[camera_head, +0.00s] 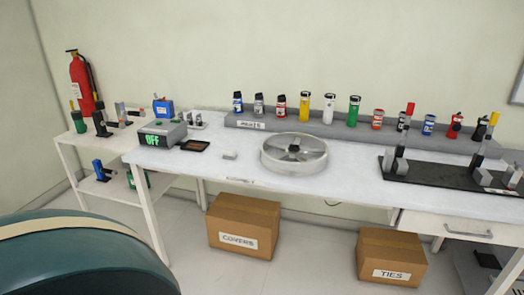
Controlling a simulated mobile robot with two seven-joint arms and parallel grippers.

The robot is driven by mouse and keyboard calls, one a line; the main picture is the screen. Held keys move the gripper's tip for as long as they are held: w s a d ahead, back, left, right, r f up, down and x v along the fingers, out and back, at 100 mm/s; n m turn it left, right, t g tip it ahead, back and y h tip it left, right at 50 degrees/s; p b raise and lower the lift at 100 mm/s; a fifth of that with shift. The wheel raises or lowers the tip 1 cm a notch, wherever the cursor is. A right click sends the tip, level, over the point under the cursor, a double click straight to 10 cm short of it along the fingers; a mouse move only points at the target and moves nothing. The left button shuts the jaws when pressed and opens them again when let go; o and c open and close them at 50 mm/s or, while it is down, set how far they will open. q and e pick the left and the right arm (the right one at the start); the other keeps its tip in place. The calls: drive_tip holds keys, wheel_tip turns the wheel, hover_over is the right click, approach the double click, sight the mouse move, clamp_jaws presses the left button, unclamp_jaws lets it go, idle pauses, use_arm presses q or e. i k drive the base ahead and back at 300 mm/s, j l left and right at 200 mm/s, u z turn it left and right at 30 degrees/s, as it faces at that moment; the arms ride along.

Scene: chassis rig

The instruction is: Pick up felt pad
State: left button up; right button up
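A small pale block (229,155) lies on the white worktable (240,178), left of a round grey fan-like wheel. It may be the felt pad, but it is too small to be sure. A flat dark tray (194,146) with a brownish rim lies to its left, beside the grey box with the green OFF display (162,134). Neither of my grippers is in view.
The round wheel (294,166) stands mid-table. A grey rack (420,142) of bottles and cans runs along the back. A black fixture plate (445,181) is at right. Boxes marked COVERS (243,212) and TIES (391,244) sit below. The front table strip is mostly clear.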

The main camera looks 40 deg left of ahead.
sight(228, 153)
drive_tip(key=j+z, duration=0.25)
drive_tip(key=j, duration=0.25)
drive_tip(key=k+j+z, duration=0.25)
drive_tip(key=j, duration=0.25)
drive_tip(key=k+j+z, duration=0.1)
drive_tip(key=j, duration=0.4)
drive_tip(key=k+j+z, duration=0.15)
drive_tip(key=j, duration=0.4)
